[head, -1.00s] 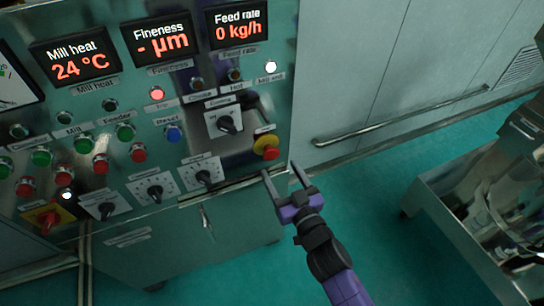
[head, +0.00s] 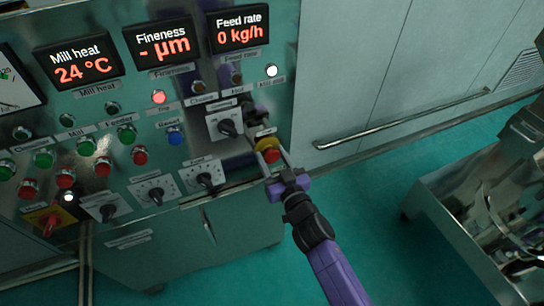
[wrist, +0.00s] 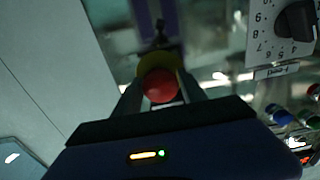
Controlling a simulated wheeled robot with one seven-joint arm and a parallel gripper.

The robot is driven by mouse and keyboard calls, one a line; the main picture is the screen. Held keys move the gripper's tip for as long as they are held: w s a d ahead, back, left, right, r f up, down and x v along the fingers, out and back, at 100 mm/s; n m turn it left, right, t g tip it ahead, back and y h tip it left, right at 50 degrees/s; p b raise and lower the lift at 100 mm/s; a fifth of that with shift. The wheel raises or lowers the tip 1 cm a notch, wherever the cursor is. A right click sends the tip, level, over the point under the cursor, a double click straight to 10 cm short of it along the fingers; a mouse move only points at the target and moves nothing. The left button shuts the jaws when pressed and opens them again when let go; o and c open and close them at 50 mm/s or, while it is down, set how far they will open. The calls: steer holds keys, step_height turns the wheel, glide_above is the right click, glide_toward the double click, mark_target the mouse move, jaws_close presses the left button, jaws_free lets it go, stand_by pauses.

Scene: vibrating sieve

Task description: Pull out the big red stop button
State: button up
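The big red stop button (head: 271,156) sits on a yellow collar (head: 266,143) at the lower right of the control panel. In the wrist view the red button (wrist: 160,87) is centred, with its yellow collar (wrist: 158,62) behind it. My gripper (head: 271,149) is at the panel with one finger on each side of the button. Its fingers look about as wide apart as before, so it appears open around the button. Whether either finger touches the button cannot be told.
A rotary switch (head: 227,127) is just up and left of the button. Green, red and blue push buttons and several dials fill the panel's left. A horizontal rail (head: 400,120) runs along the grey cabinet at right. A metal machine (head: 480,200) stands at far right.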

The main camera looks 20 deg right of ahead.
jaws_close()
steer(key=shift+s, duration=0.8)
steer(key=o, duration=0.5)
jaws_free()
steer(key=shift+s, duration=0.1)
steer(key=s, duration=0.7)
steer(key=shift+s+b, duration=0.3)
steer(key=shift+s, duration=0.05)
